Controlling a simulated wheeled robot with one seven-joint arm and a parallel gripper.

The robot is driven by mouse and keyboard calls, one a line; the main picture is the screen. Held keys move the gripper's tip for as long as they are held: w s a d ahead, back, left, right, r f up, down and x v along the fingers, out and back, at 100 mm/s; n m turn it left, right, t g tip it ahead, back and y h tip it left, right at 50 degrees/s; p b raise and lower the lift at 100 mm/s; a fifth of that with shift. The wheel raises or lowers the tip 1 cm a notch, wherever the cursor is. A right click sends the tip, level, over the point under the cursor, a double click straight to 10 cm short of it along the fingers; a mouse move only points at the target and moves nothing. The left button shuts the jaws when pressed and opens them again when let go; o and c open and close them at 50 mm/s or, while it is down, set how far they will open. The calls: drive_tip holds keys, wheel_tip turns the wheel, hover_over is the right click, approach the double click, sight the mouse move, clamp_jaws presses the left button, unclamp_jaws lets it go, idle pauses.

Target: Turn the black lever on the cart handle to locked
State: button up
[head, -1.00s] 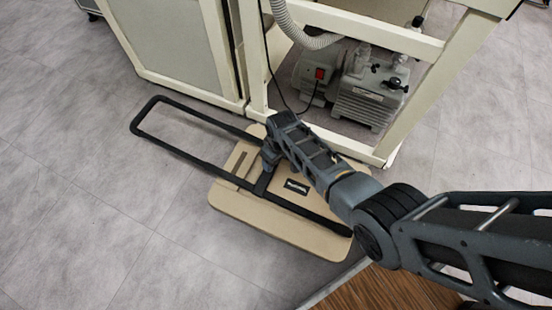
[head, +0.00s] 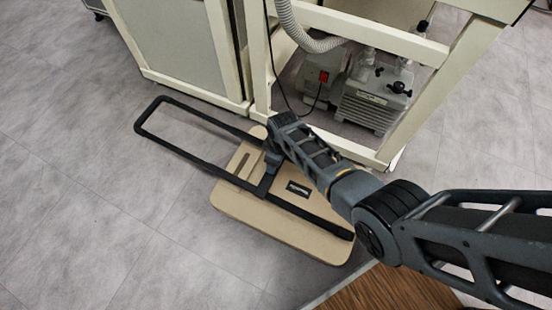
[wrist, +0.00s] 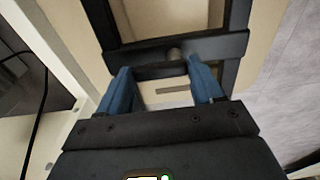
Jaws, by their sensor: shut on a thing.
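The cart is a tan wooden board (head: 285,229) on the floor with a black U-shaped handle frame (head: 165,158) reaching out to the left, nearly flat. In the wrist view, the handle's black crossbar (wrist: 215,46) runs across above my fingers, with a small round pin at its middle. The black lever (wrist: 160,71) lies just below this bar, between my two blue fingertips. My gripper (wrist: 158,72) is shut on it. In the head view my gripper (head: 271,162) is over the crossbar area, and my arm hides the lever. I cannot tell the lever's lock state.
A cream metal frame (head: 258,75) stands close behind the board, with a grey vacuum pump (head: 372,102), a ribbed hose (head: 300,32) and a black cable inside. A wooden surface (head: 385,290) is at the bottom right. The floor at left is clear.

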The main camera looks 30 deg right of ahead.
drive_tip(key=o, duration=1.1)
drive_tip(key=shift+c, duration=0.2)
wheel_tip(320, 180, up, 8)
drive_tip(key=p, duration=0.4)
drive_tip(key=shift+s+d+f, duration=0.15)
drive_tip(key=shift+s+d, duration=0.1)
drive_tip(key=shift+s, duration=0.1)
